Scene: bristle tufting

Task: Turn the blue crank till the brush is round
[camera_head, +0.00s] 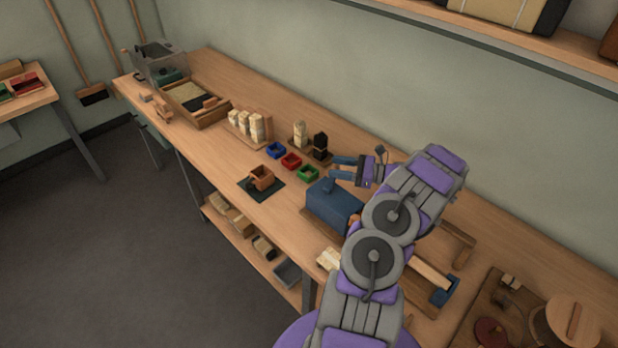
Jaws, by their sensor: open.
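A blue box-shaped machine (333,205) stands on the long workbench (225,78), with a small blue part on its top. My arm hides its right side. I cannot make out the blue crank or the brush for certain. My gripper (336,168) is behind the machine in the picture, its two blue fingers apart and pointing left. Nothing shows between the fingers, and they look clear of the machine.
Blue (276,150), red (291,161) and green (308,173) trays sit left of my gripper. A stand with a pale and a black block (320,146) is close to the fingers. A wooden box (262,178) sits on a dark mat. The wall runs along the back.

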